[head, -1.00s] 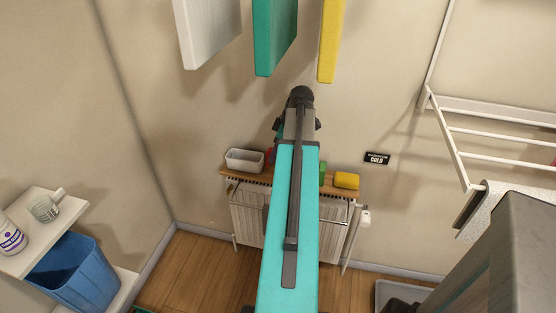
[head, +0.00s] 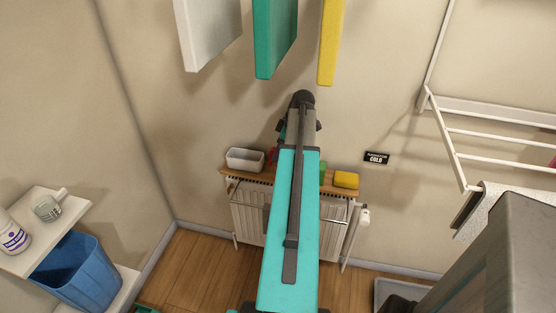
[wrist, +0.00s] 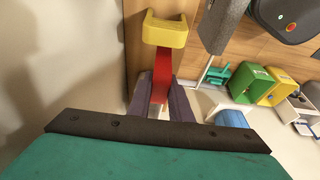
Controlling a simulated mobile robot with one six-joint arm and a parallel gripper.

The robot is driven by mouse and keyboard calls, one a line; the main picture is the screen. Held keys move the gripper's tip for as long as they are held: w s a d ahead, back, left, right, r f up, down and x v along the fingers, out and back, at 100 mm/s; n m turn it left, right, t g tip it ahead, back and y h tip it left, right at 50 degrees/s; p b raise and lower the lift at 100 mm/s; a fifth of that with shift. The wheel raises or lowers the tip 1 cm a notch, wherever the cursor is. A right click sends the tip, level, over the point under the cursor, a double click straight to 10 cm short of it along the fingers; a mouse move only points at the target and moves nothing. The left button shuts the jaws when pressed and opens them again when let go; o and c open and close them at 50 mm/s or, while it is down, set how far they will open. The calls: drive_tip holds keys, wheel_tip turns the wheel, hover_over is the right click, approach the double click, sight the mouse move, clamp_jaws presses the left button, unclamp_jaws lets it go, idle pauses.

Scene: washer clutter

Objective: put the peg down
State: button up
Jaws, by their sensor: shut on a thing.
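In the wrist view, my gripper (wrist: 160,92) has its two dark fingers on either side of a red piece, which I take to be the peg (wrist: 164,75). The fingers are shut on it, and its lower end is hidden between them. In the head view my turquoise arm reaches toward the wooden shelf above the radiator, and its fingers are hidden. A small red patch (head: 272,155) shows left of the arm there; I cannot tell if it is the peg. Whether the peg touches the shelf is unclear.
The wooden shelf (head: 232,173) holds a white tray (head: 245,160) at left and a yellow block (head: 346,180) at right. Something green (head: 323,172) shows beside the arm. The radiator (head: 248,215) is below. A drying rack (head: 500,134) hangs at right.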

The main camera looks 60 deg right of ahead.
drive_tip(key=shift+f+p, duration=0.35)
drive_tip(key=shift+f, duration=1.05)
drive_tip(key=shift+d+f, duration=0.2)
drive_tip(key=shift+f, duration=0.35)
drive_tip(key=shift+f, duration=0.15)
drive_tip(key=o, duration=0.8)
drive_tip(key=shift+b+v, duration=0.5)
drive_tip(key=shift+v, duration=5.65)
